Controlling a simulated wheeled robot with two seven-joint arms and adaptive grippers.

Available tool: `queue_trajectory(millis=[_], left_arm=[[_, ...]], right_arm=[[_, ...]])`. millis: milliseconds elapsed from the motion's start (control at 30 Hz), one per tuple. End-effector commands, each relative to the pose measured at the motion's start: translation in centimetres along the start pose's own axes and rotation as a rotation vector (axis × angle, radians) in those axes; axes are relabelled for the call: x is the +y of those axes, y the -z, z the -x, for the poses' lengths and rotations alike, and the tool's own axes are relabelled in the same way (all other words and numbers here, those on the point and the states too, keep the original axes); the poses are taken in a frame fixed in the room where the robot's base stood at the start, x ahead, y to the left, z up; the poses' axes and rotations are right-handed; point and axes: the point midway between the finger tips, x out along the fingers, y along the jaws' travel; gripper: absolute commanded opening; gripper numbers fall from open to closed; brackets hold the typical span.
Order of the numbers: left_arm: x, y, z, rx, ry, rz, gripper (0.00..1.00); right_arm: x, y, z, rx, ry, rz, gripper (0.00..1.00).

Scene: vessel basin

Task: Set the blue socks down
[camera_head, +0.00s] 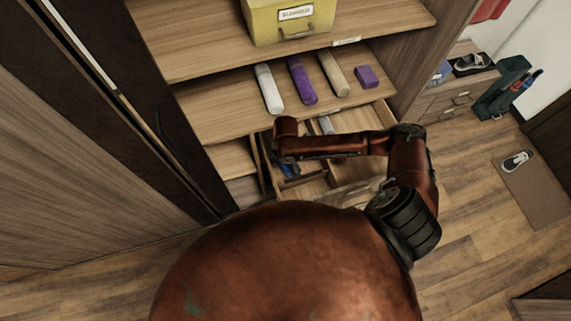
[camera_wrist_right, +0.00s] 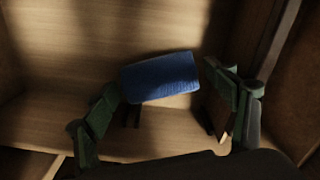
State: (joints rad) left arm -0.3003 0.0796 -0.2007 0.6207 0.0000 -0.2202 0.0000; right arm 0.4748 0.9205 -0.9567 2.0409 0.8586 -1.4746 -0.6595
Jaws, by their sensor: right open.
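The blue socks (camera_wrist_right: 160,77), a folded bundle, lie on the wooden floor of a drawer compartment in the right wrist view. My right gripper (camera_wrist_right: 165,92) is open, with one green finger on each side of the socks. The left finger is close to the bundle's left end; I cannot tell whether it touches. A gap shows at the right finger. In the head view my right arm reaches into the open drawer (camera_head: 345,190), and its gripper (camera_head: 290,170) is mostly hidden under the wrist. My left gripper is out of view.
The drawer has wooden dividers, with a light rolled item (camera_head: 326,125) in another compartment. The shelf above holds a white roll (camera_head: 269,89), purple roll (camera_head: 302,80), beige roll (camera_head: 334,73) and purple block (camera_head: 367,77). A yellow box (camera_head: 290,20) stands higher up.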

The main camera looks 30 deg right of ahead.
Motion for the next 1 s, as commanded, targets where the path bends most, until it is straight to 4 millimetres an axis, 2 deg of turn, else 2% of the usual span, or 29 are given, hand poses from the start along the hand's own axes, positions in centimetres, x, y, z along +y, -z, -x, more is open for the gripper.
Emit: queue_trajectory(millis=[233, 333, 800, 1000], left_arm=[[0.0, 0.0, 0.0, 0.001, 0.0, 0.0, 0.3], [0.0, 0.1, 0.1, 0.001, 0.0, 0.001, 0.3], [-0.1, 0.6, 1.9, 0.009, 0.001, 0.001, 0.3], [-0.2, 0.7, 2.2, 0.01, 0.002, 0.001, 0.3]], right_arm=[[0.0, 0.0, 0.1, 0.0, 0.0, 0.0, 0.78], [0.1, 0.0, 1.0, 0.0, -0.002, 0.0, 0.78], [0.1, 0.0, 10.1, -0.001, -0.004, 0.0, 0.78], [0.1, 0.0, 12.0, 0.0, -0.001, 0.0, 0.78]])
